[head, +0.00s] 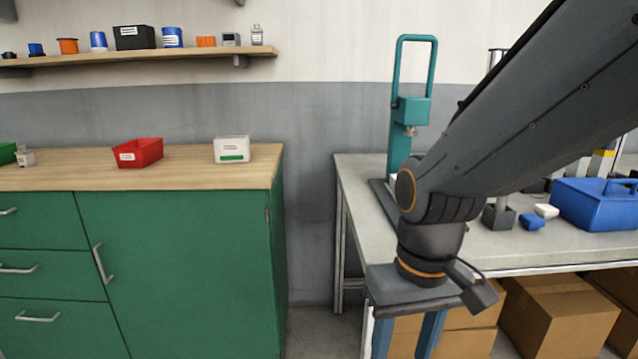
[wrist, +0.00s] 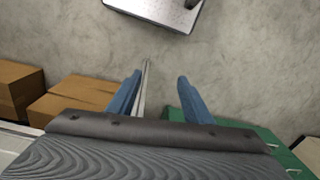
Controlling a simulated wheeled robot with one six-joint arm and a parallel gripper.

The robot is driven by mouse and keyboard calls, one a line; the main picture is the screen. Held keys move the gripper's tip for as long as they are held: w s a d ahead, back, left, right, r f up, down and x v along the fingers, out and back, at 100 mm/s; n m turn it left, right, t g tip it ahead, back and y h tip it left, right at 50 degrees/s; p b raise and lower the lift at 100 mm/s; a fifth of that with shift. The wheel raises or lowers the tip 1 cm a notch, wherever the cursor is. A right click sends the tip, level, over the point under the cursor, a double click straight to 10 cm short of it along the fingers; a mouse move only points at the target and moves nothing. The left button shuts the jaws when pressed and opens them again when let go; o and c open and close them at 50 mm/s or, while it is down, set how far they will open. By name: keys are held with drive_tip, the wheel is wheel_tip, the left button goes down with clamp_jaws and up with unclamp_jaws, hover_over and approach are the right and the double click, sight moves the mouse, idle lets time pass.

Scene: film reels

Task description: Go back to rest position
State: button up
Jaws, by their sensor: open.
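My gripper (head: 403,340) hangs at the end of my dark grey arm in the head view, in front of the grey workbench's left front corner. Its two blue fingers point down and the tips run out of the bottom of the picture. In the wrist view my gripper (wrist: 157,90) shows two blue fingers set wide apart with nothing between them. It is open and empty. Floor and wall surfaces show beyond the fingers. No film reel can be made out in either view.
The grey workbench (head: 357,178) carries a teal press (head: 411,112) and a blue tote (head: 595,210). Cardboard boxes (head: 560,312) stand beneath. The green cabinet (head: 190,265) at left holds a red bin (head: 138,154) and white bin (head: 232,149). A narrow gap separates cabinet and bench.

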drive_tip(key=d+r+m+p, duration=0.2)
drive_tip(key=d+r+p, duration=0.5)
drive_tip(key=p, duration=0.6)
drive_tip(key=shift+s+d+h, duration=0.15)
drive_tip(key=shift+s+h, duration=0.05)
drive_tip(key=shift+h, duration=0.1)
drive_tip(key=shift+r, duration=0.1)
